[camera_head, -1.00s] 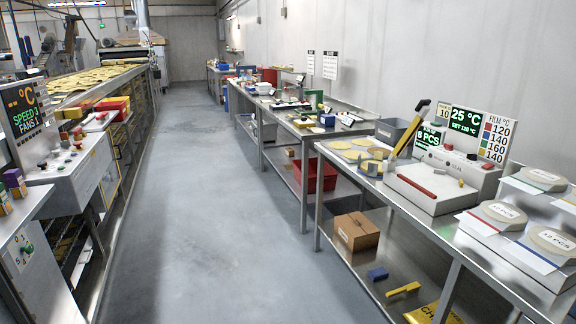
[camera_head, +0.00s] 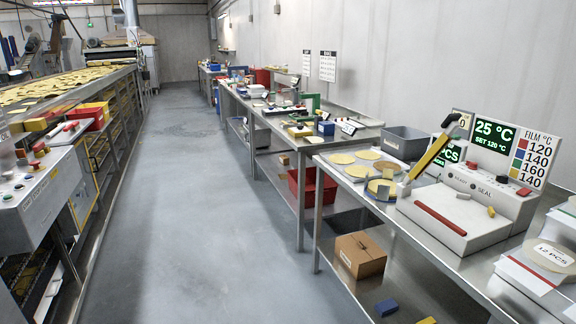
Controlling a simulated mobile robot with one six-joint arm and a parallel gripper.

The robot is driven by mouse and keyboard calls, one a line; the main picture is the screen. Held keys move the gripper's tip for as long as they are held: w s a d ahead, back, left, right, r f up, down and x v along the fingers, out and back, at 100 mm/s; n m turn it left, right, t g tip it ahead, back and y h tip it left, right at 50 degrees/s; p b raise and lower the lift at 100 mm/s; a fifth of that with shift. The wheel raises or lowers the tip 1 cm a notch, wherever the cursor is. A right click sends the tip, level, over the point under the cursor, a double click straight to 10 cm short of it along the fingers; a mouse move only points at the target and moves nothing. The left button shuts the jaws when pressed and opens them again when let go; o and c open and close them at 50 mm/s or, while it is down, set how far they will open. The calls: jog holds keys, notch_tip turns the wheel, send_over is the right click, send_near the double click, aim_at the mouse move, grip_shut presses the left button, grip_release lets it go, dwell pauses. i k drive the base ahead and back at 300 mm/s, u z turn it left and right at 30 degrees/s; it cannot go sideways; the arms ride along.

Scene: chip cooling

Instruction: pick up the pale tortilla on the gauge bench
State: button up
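Several flat, round, pale yellow discs that look like tortillas lie on the near right bench, left of the sealing machine. One disc (camera_head: 342,158) is at the left, another (camera_head: 368,154) behind it, and another (camera_head: 359,171) in front. A small round pale yellow piece (camera_head: 315,139) lies at the near end of the middle bench (camera_head: 345,138). I cannot tell which bench is the gauge bench or which piece is the pale tortilla. My gripper is not in view.
The grey aisle floor (camera_head: 190,210) is clear. A white sealing machine (camera_head: 468,213) with a raised yellow-black lever stands on the near right bench. A cardboard box (camera_head: 360,254) and red crate (camera_head: 312,188) sit on lower shelves. A conveyor line (camera_head: 70,95) runs along the left.

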aim_at(312, 139)
jog(key=u, duration=0.05)
jog(key=i, duration=1.6)
jog(key=u, duration=0.45)
jog(key=i, duration=0.75)
jog(key=u, duration=0.45)
jog(key=i, duration=1.2)
jog(key=u, duration=0.3)
